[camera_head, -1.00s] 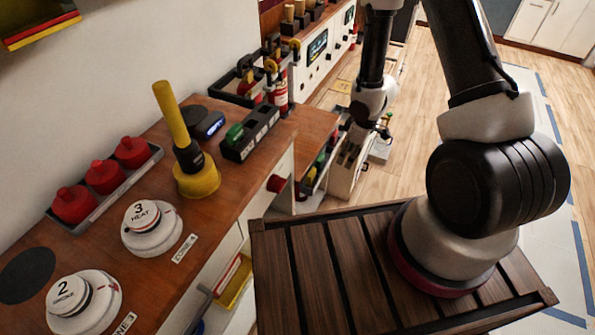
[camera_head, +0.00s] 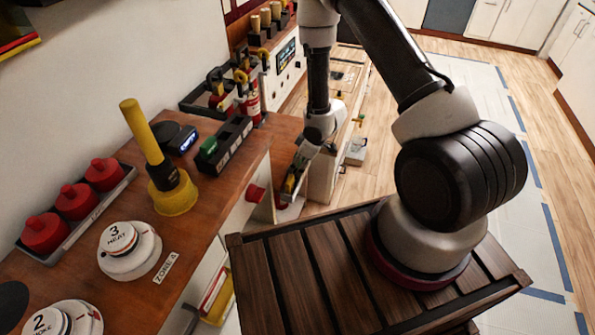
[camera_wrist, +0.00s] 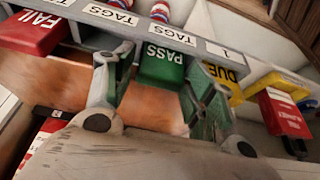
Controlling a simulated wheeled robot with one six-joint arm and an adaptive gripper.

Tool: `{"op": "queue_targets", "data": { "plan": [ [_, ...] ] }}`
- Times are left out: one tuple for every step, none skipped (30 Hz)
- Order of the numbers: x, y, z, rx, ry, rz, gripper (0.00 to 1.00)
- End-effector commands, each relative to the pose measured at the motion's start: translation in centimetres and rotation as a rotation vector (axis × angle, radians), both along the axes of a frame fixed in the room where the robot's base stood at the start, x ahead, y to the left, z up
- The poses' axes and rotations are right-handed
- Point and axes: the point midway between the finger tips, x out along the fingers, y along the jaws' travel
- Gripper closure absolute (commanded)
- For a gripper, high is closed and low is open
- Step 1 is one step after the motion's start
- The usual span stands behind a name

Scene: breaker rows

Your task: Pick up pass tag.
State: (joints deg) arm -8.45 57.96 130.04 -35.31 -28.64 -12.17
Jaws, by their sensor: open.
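The green PASS tag (camera_wrist: 161,68) hangs under a grey rail (camera_wrist: 215,48) with TAGS labels in the wrist view. My gripper (camera_wrist: 158,61) is open, with one finger on each side of the PASS tag. I cannot tell whether either finger touches it. In the head view my gripper (camera_head: 294,178) is low beside the end of the wooden counter, where the PASS tag cannot be made out clearly.
A red FAIL tag (camera_wrist: 30,33) hangs left of the PASS tag. A yellow DUE tag (camera_wrist: 226,76) is close to my right finger, with a red tag (camera_wrist: 284,113) beyond it. The wooden counter (camera_head: 215,200) holds detectors and red units.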

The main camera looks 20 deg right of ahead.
Motion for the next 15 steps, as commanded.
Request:
{"op": "queue_targets", "data": {
  "plan": [
    [-0.01,-0.01,0.01,0.0,0.0,0.0,0.45],
    [-0.02,-0.01,0.01,0.0,0.0,0.0,0.45],
    [-0.02,-0.01,0.02,0.0,0.0,0.0,0.52],
    [-0.02,-0.01,0.02,0.0,0.0,0.0,0.57],
    [-0.03,-0.01,0.02,-0.001,0.001,0.0,0.63],
    [-0.03,-0.02,0.02,-0.001,0.001,0.0,0.7],
    [-0.04,-0.02,0.03,-0.001,0.001,0.0,0.72],
    [-0.04,-0.02,0.03,-0.001,0.001,0.0,0.72],
    [-0.04,-0.02,0.03,-0.001,0.001,0.0,0.72],
    [-0.04,-0.02,0.03,-0.001,0.001,0.0,0.72],
    [-0.04,-0.02,0.03,-0.001,0.001,0.0,0.72],
    [-0.04,-0.02,0.04,-0.001,0.001,0.0,0.72],
    [-0.04,-0.02,0.04,-0.001,0.001,0.0,0.72],
    [-0.04,-0.02,0.04,-0.001,0.001,0.0,0.72],
    [-0.03,-0.01,0.05,-0.001,0.001,0.0,0.72]
  ]
}}
